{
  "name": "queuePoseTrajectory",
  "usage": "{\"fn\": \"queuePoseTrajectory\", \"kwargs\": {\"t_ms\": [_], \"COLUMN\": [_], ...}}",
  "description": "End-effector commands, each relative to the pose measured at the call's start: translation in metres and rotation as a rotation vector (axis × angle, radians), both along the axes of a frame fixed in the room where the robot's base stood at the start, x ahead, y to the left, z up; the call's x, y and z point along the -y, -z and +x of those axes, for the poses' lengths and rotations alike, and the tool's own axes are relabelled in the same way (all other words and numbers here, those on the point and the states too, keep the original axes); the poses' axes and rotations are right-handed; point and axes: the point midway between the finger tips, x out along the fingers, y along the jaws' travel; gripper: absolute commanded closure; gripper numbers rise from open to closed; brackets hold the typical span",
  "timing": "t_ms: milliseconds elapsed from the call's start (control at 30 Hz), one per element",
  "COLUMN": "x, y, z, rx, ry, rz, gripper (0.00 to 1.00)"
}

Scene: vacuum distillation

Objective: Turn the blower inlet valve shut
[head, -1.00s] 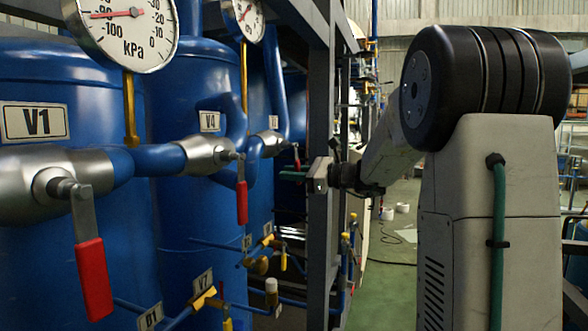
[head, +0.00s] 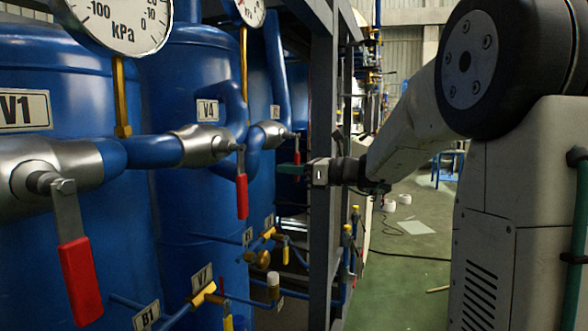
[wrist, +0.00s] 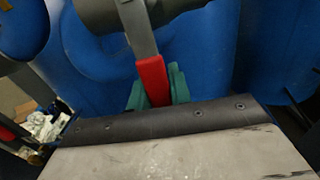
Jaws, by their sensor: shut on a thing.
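A valve with a grey steel body (head: 272,131) and a red-sleeved lever (head: 297,154) sits at the back of the valve row. Its lever hangs down. My gripper (head: 292,170) has green fingers and is shut on this lever. In the wrist view, the red sleeve (wrist: 153,82) sits between the green fingers, and the bare steel lever (wrist: 138,30) runs up to the grey valve body (wrist: 100,12). The sleeve's lower end is hidden behind the gripper body. I cannot read the label (head: 275,112) by this valve.
Valve V1's red lever (head: 80,282) and the V4-side red lever (head: 242,196) hang nearer the camera. Blue tanks (head: 75,170) fill the left. A dark frame post (head: 322,230) stands close to my gripper. Green floor (head: 410,270) is open at right.

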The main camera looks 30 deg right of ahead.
Motion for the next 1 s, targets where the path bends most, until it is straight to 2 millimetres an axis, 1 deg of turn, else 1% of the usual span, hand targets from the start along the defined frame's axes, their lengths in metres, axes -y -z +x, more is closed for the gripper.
{"fn": "queuePoseTrajectory", "kwargs": {"t_ms": [167,200,233,267,500,600,667,900,1000], "x": [-0.001,-0.001,-0.001,-0.001,0.001,0.005,0.010,0.036,0.044], "y": [-0.002,-0.002,-0.002,-0.002,-0.001,-0.001,-0.001,-0.001,-0.001], "z": [0.000,0.000,0.000,0.000,0.000,-0.004,-0.010,-0.041,-0.051], "rx": [0.005,0.005,0.004,0.004,0.002,0.003,0.002,0.003,0.002], "ry": [-0.003,-0.002,-0.002,-0.002,0.000,0.002,0.002,0.004,0.003], "rz": [0.002,0.002,0.002,0.002,0.000,0.000,0.000,0.001,0.000], "gripper": [1.00,0.69,0.61,0.58,0.58,0.58,0.58,0.58,0.58]}}
